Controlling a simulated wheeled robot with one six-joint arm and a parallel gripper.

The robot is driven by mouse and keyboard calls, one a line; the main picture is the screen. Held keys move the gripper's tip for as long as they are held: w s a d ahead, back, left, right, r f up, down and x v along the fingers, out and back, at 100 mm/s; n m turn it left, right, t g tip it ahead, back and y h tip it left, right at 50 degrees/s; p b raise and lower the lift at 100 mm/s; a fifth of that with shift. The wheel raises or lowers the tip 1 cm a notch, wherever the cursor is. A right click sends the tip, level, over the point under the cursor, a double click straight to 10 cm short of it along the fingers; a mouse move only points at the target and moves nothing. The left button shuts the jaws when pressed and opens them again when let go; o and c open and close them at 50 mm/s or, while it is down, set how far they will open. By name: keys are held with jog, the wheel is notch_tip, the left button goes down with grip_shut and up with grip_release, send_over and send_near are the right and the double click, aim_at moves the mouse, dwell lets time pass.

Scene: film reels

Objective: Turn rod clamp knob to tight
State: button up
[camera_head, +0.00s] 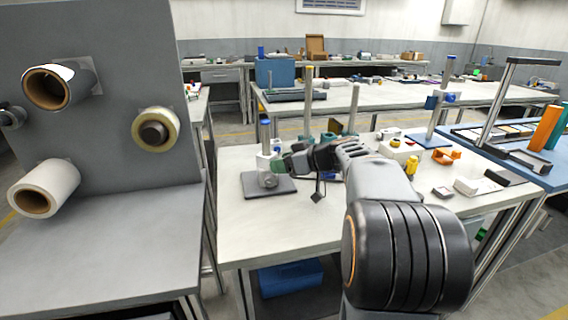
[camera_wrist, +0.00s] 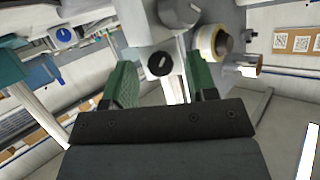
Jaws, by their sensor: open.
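The rod clamp (camera_head: 264,161) sits on an upright rod with a blue cap (camera_head: 265,122), which stands on a dark base plate (camera_head: 256,187). In the wrist view, a round black knob (camera_wrist: 160,65) with a white pointer mark faces the camera on the pale clamp body (camera_wrist: 145,28). My gripper (camera_wrist: 162,77) is open. Its green fingers show on the left and right of the knob, with a visible gap on each side. In the head view, my gripper (camera_head: 284,164) is just right of the clamp, and the knob cannot be made out there.
The pale workbench (camera_head: 240,225) has free room in front of the stand. Yellow (camera_head: 411,166) and orange (camera_head: 390,152) parts lie to the right. A grey panel with rolls (camera_head: 45,190) stands left.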

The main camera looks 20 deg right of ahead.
jog(key=c, duration=0.9)
jog(key=m+g+y, duration=0.1)
jog(key=m+y, duration=0.1)
jog(key=m, duration=0.1)
jog(key=shift+d, duration=0.15)
jog(key=shift+c, duration=0.2)
jog(key=o, duration=0.9)
jog(key=shift+o, duration=0.2)
jog(key=p+v, duration=0.2)
jog(key=v, duration=1.1)
jog(key=shift+s+d, duration=0.2)
jog(key=shift+d, duration=0.1)
jog(key=shift+r, duration=0.1)
